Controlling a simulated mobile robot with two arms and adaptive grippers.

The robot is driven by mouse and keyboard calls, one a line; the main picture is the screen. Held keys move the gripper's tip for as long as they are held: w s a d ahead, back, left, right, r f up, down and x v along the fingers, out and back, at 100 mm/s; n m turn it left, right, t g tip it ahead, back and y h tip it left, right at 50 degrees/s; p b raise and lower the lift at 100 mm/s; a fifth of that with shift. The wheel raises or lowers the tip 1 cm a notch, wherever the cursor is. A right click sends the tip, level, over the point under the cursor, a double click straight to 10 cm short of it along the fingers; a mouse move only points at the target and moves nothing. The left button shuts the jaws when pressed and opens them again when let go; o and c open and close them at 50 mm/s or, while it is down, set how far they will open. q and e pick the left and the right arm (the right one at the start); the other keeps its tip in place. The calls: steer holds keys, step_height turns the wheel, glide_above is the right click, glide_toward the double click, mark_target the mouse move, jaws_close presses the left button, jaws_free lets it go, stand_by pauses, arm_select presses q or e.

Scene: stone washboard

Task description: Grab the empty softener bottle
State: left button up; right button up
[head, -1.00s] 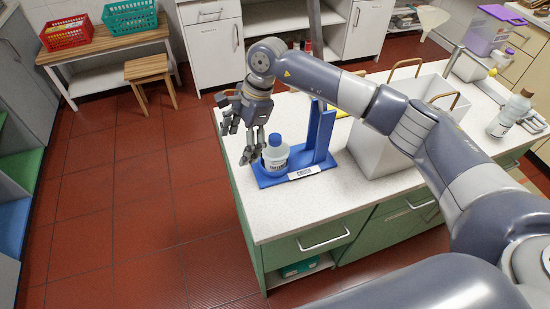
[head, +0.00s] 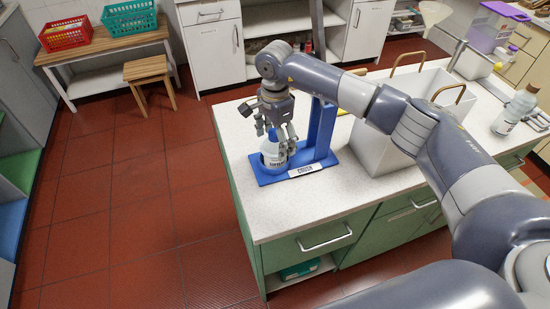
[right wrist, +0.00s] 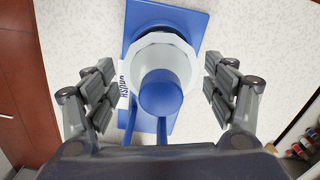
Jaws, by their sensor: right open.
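The softener bottle (head: 272,156) is whitish and translucent with a blue cap, and stands upright on the blue stand (head: 309,158) labelled "CRUSH" on the counter. The right wrist view shows the bottle (right wrist: 182,66) from above, its blue cap (right wrist: 162,93) in the middle. My right gripper (head: 277,140) is open just above and around the top of the bottle. In the right wrist view, the fingers of the right gripper (right wrist: 163,85) lie on both sides of the bottle, with gaps to it. I cannot see my left gripper.
A white bin (head: 374,152) with wooden handles stands right of the stand. Another clear bottle (head: 512,112) stands farther right on the counter (head: 300,215). The counter's front area is clear. The stand's blue upright rises close to the gripper.

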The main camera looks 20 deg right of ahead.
step_height(320, 180, down, 3)
steer(key=shift+w+r, duration=0.1)
steer(key=shift+r, duration=0.1)
steer(key=c, duration=1)
steer(key=shift+r, duration=0.15)
